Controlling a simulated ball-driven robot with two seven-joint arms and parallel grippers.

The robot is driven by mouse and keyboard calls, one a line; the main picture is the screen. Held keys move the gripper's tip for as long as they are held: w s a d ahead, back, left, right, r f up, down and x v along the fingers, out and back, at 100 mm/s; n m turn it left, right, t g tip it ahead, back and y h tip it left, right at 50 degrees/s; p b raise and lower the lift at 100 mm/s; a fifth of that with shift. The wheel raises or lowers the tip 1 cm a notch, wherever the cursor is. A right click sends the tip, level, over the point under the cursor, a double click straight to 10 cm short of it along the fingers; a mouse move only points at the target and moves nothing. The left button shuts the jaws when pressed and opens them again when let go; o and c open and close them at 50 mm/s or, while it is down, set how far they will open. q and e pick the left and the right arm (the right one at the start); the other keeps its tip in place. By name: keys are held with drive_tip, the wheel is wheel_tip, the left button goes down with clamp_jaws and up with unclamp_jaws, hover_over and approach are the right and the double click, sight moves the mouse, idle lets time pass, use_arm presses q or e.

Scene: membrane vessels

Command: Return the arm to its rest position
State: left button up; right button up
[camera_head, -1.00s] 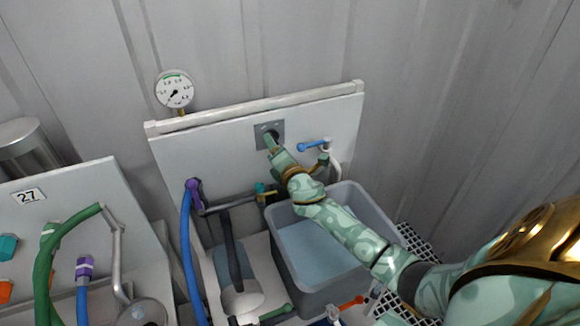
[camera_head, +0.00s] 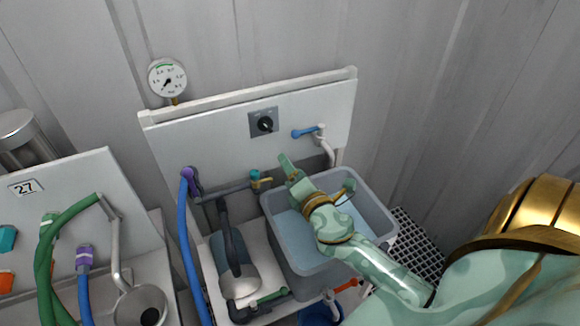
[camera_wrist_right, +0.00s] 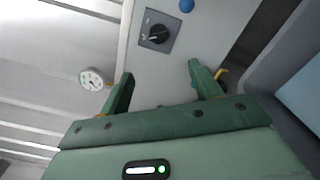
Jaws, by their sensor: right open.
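My right arm reaches in from the lower right in the head view. Its green right gripper (camera_head: 316,173) hangs over the grey tub (camera_head: 378,208), below and to the right of the black rotary knob (camera_head: 264,123) on the white panel. In the right wrist view the two fingers of my right gripper (camera_wrist_right: 160,71) are spread, with nothing between them. The knob (camera_wrist_right: 158,34) shows beyond the fingertips there, apart from them. My left gripper is not in view.
A pressure gauge (camera_head: 167,78) stands above the panel (camera_head: 215,140). A blue-handled tap (camera_head: 305,132) is right of the knob. Blue hose (camera_head: 188,250) and a neighbouring panel numbered 27 stand left.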

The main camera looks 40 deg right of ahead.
drive_tip(key=s+a+f+m+g, duration=0.25)
drive_tip(key=s+m+g, duration=0.35)
drive_tip(key=s, duration=0.4)
drive_tip(key=s+a+f+m+g, duration=0.1)
drive_tip(key=s+f+m+g, duration=0.3)
drive_tip(key=s+m, duration=0.45)
drive_tip(key=s+a+f+g+y, duration=0.1)
drive_tip(key=s+a+f+g, duration=0.15)
drive_tip(key=f, duration=1.05)
drive_tip(key=s+a+f+g+y, duration=0.1)
drive_tip(key=s+a+f+y, duration=0.2)
drive_tip(key=f, duration=0.9)
drive_tip(key=s+f+m+g, duration=0.1)
drive_tip(key=s+f, duration=0.6)
drive_tip(key=s, duration=0.3)
drive_tip(key=s+f+m+g, duration=0.2)
drive_tip(key=s+f, duration=0.6)
drive_tip(key=s, duration=0.3)
drive_tip(key=shift+f, duration=0.2)
